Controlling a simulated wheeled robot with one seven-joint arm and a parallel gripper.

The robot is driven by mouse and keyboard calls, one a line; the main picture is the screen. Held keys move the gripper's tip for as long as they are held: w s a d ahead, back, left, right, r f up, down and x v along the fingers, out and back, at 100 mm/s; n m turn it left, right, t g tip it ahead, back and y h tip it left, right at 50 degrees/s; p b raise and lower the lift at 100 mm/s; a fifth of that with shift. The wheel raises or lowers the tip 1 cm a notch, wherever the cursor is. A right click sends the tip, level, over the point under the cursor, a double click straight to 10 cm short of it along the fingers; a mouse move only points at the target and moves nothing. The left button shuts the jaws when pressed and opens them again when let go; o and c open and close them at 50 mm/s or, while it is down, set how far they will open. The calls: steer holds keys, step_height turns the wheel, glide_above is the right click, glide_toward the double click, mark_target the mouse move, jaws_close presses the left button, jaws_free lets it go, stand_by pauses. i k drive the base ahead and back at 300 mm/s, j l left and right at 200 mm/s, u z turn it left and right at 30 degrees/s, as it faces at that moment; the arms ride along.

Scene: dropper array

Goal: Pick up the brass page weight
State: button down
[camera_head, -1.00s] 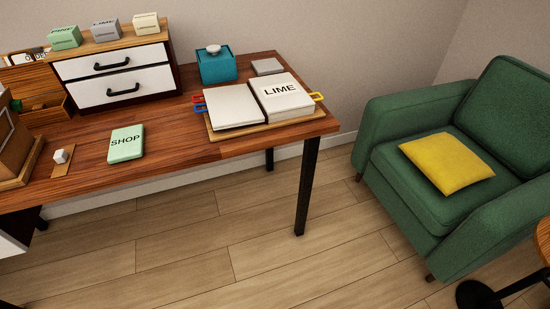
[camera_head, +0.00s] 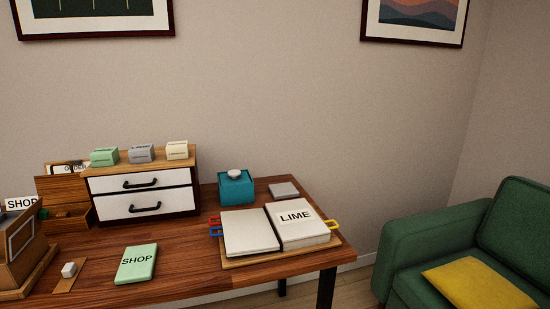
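I cannot make out anything brass-coloured that is clearly a page weight. An open book (camera_head: 250,231) lies on a wooden board on the desk, its right side marked LIME (camera_head: 296,217). A teal box (camera_head: 236,190) with a pale grey round piece (camera_head: 234,173) on top stands behind the book. A flat grey slab (camera_head: 283,189) lies right of the box. My gripper is not in view.
A white two-drawer unit (camera_head: 143,182) carries several small blocks. A green SHOP book (camera_head: 137,264) lies on the desk (camera_head: 190,258). A wooden box (camera_head: 17,250) stands at the left edge. A green armchair (camera_head: 410,255) with a yellow cushion (camera_head: 478,287) is at the right.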

mark_target(64, 215)
steer(key=u, duration=0.65)
steer(key=i+j+u, duration=0.2)
steer(key=i+j, duration=0.15)
steer(key=j, duration=0.25)
steer(key=i+j+u, duration=0.2)
steer(key=i+j, duration=0.15)
steer(key=j, duration=0.15)
steer(key=i+j, duration=0.2)
steer(key=j, duration=0.15)
steer(key=i+j+z, duration=0.1)
steer(key=j, duration=0.25)
steer(key=i+j, duration=0.3)
steer(key=i+j+z, duration=0.1)
steer(key=j, duration=0.3)
steer(key=i+j, duration=0.3)
steer(key=i+j+z, duration=0.1)
steer(key=j, duration=0.35)
steer(key=i+j, duration=0.2)
steer(key=j, duration=0.2)
steer(key=i+z, duration=0.05)
